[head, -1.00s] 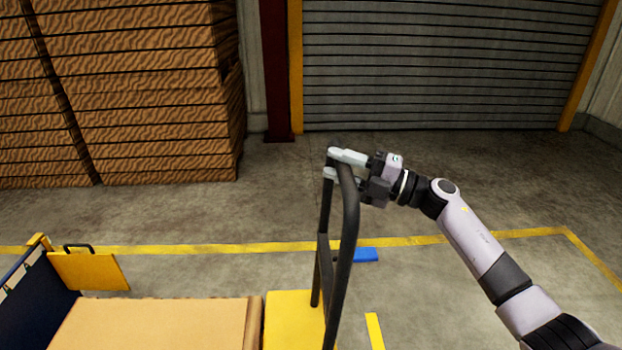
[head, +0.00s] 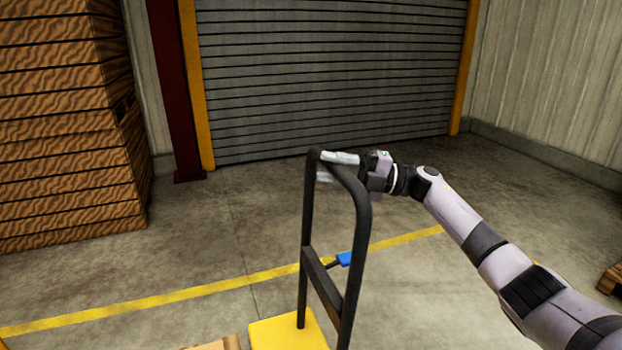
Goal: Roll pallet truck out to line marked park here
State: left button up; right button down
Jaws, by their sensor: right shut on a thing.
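The pallet truck shows as a black tubular handle frame (head: 360,225) rising from a yellow base (head: 290,332) at the bottom centre. My right gripper (head: 338,168) is shut on the top of this handle, with its pale fingers around the bar. A yellow floor line (head: 200,291) runs diagonally behind the handle. No "park here" lettering is readable. My left gripper is not in view. The truck's lower part is cut off by the bottom edge.
Tall stacked wooden crates (head: 60,130) stand at the left. A grey roller door (head: 330,80) with yellow posts is at the back. A small blue object (head: 345,259) shows behind the handle. A wooden pallet corner (head: 611,278) is at the right edge. Concrete floor before the door is clear.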

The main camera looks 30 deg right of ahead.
jog(key=shift+s+d+r+t, duration=0.15)
jog(key=shift+d+r, duration=0.1)
jog(key=shift+d, duration=0.35)
jog(key=shift+w+d+r+t, duration=0.15)
jog(key=shift+d+r, duration=0.1)
jog(key=shift+d, duration=0.3)
jog(key=shift+s+a, duration=0.1)
jog(key=c, duration=1.1)
grip_release()
jog(key=shift+o, duration=1.3)
jog(key=shift+w+a+f, duration=0.15)
jog(key=shift+w+a, duration=0.05)
jog(key=shift+a, duration=0.1)
jog(key=shift+d, duration=0.1)
jog(key=shift+s+d+f, duration=0.1)
